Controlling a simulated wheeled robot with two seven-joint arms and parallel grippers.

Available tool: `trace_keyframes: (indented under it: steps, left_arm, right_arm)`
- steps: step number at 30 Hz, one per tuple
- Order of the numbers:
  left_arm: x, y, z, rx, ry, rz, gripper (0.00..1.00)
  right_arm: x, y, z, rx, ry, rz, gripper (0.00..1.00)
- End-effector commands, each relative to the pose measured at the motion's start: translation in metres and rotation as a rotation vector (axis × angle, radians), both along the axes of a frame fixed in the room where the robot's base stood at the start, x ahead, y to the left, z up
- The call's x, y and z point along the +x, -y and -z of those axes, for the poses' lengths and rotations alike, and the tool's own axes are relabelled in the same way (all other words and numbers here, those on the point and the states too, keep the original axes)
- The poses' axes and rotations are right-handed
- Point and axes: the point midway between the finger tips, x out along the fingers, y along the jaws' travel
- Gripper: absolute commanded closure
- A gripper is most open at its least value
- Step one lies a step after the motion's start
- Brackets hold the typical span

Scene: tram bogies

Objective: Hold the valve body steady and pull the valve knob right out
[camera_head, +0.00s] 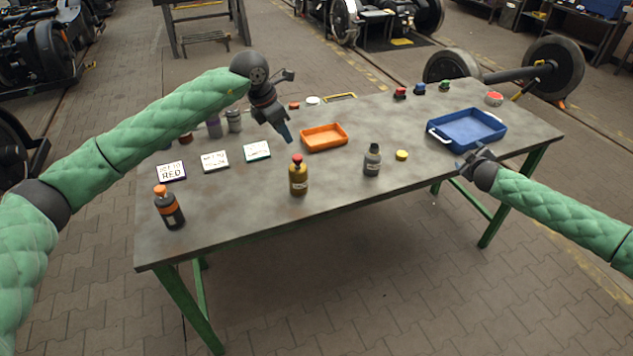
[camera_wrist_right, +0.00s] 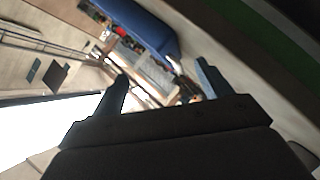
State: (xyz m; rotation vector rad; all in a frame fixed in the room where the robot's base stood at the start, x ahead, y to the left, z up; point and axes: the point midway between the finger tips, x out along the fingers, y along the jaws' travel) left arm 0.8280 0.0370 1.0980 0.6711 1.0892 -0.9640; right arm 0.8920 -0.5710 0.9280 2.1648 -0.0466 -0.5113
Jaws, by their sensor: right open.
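I cannot tell for sure which thing is the valve. Small dark pieces with a red top (camera_head: 400,93), a blue top (camera_head: 419,89) and a green top (camera_head: 445,86) stand in a row at the table's back edge, and could be valve bodies with knobs. My left gripper (camera_head: 285,132) points down above the table, left of the orange tray; its jaw gap is not clear. My right gripper (camera_head: 474,158) is at the table's right front, by the blue tray; in the right wrist view (camera_wrist_right: 163,88) its fingers are apart with nothing seen between them.
The table (camera_head: 330,195) carries an orange tray (camera_head: 324,136), a blue tray (camera_head: 468,133), a yellow bottle (camera_head: 298,178), a grey bottle (camera_head: 372,162), a dark bottle (camera_head: 169,209), a yellow disc (camera_head: 401,155) and lettered cards (camera_head: 215,161). The front right surface is mostly clear.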

Motion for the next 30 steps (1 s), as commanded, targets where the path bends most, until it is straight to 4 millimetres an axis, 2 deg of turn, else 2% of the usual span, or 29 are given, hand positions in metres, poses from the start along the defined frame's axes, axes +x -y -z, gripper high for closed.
trace_keyframes:
  steps: [5, 8, 12, 18, 26, 27, 30]
  left_arm:
    - [0.0, 0.0, 0.0, 0.0, 0.0, 0.0, 0.64]
    - [0.0, 0.0, 0.0, 0.0, 0.0, 0.0, 0.64]
    - [0.0, 0.0, 0.0, 0.0, 0.0, 0.0, 0.64]
    - [0.0, 0.0, 0.0, 0.0, 0.0, 0.0, 0.64]
    - [0.0, 0.0, 0.0, 0.0, 0.0, 0.0, 0.64]
    - [0.0, 0.0, 0.0, 0.0, 0.0, 0.0, 0.64]
    - [0.0, 0.0, 0.0, 0.0, 0.0, 0.0, 0.64]
  right_arm:
    - [0.015, -0.047, -0.008, 0.077, -0.002, -0.034, 0.23]
    - [0.024, -0.084, -0.015, 0.136, -0.005, -0.063, 0.23]
    - [0.038, -0.148, -0.032, 0.238, -0.011, -0.12, 0.23]
    - [0.05, -0.226, -0.059, 0.362, -0.021, -0.202, 0.23]
    - [0.055, -0.303, -0.094, 0.484, -0.028, -0.296, 0.23]
    - [0.048, -0.312, -0.082, 0.498, -0.05, -0.306, 0.23]
    - [0.034, -0.338, -0.067, 0.536, -0.088, -0.342, 0.23]
